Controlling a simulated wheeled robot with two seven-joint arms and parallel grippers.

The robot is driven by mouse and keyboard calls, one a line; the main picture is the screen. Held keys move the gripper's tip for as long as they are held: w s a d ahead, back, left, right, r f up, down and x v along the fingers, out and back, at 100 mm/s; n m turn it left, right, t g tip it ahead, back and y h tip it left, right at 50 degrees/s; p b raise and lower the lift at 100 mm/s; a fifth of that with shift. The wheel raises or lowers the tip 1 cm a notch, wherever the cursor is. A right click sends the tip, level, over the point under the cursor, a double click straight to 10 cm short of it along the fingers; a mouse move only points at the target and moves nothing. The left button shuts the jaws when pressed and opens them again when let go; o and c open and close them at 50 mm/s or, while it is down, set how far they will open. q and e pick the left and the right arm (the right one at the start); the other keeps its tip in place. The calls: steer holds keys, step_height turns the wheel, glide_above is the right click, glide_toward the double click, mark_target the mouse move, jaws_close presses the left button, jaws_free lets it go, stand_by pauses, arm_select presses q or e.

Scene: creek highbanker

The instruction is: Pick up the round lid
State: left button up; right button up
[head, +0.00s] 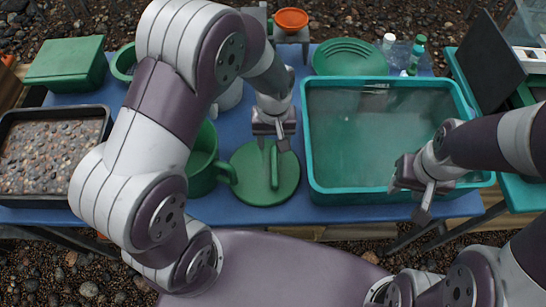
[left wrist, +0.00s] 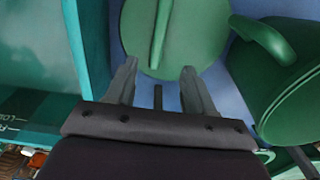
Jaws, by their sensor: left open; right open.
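The round lid (head: 253,185) is a flat green disc with a raised bar handle across its middle. It lies on the blue table between the green bucket and the teal tub. My left gripper (head: 272,150) is open just above the lid's far part, close to the end of the handle. In the left wrist view the lid (left wrist: 195,40) shows beyond the open, empty fingertips (left wrist: 156,70), with the bar handle roughly in line with the gap between them. My right gripper (head: 423,200) is open and empty over the tub's near right edge.
The teal water tub (head: 310,150) stands right of the lid. The green bucket (head: 203,180), partly hidden by my left arm, stands left; its handle reaches close to the lid. A gravel tray (head: 108,118), green box (head: 68,60), green pan (head: 350,57) and bottles (head: 417,50) stand around.

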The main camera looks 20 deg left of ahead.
mark_target(275, 165)
arm_select(q)
steer(key=f, duration=1.1)
steer(key=shift+s+d, duration=0.2)
steer(key=shift+s, duration=0.15)
steer(key=shift+f, duration=0.1)
steer(key=c, duration=0.8)
